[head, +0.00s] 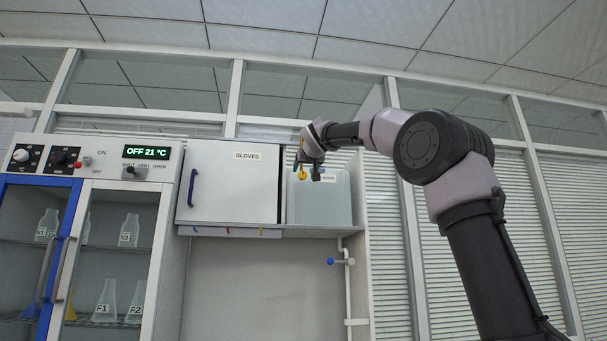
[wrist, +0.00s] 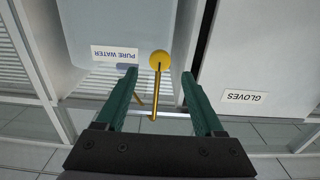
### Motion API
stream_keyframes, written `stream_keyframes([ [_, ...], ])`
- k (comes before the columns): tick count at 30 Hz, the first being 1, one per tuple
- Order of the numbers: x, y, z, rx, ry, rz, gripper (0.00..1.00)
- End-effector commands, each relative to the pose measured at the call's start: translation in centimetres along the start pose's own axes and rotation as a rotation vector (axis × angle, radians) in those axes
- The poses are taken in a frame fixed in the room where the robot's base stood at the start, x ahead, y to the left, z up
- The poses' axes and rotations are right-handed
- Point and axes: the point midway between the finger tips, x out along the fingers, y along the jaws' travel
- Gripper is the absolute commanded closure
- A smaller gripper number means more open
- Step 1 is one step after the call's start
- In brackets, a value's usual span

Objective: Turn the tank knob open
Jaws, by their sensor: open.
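The tank (head: 335,202) is a pale grey-blue box on the shelf; the wrist view shows it inverted, with a label reading PURE WATER (wrist: 114,54). Its knob is a yellow ball (wrist: 160,60) on a thin yellow rod (wrist: 155,95); the ball also shows in the head view (head: 302,175). My gripper (wrist: 159,74) is open, one green finger on each side of the rod, with the ball at or just beyond the fingertips. I see no clear contact. In the head view my gripper (head: 309,168) is small and partly hides the tank's front.
A white GLOVES cabinet (head: 235,182) stands close left of the tank, near one finger in the wrist view (wrist: 245,60). A glass-door incubator (head: 85,240) with flasks is further left. A pipe with a blue knob (head: 331,262) runs below the shelf.

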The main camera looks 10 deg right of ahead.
Motion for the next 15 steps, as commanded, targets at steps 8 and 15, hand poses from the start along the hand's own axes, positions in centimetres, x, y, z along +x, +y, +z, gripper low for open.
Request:
stream_keyframes([
  [8,3.9,0.0,0.1,0.003,-0.001,0.000,0.30],
  [15,4.6,0.0,0.0,0.002,-0.001,0.000,0.30],
])
